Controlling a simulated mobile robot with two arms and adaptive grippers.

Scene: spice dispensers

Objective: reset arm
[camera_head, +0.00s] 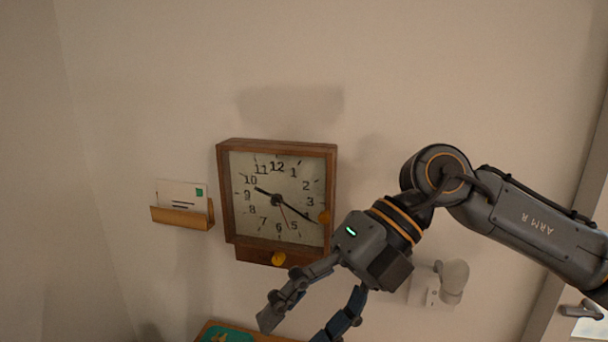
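My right arm comes in from the right side of the head view. Its gripper (298,326) points down and to the left, with its two fingers spread apart and nothing between them. It is in front of the wall, below and just right of the lower part of a wooden wall clock (327,172). My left gripper is not in view.
A white wall fixture (453,280) is behind my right arm. A wooden surface (209,327) shows at the bottom. A door handle (581,311) is at right.

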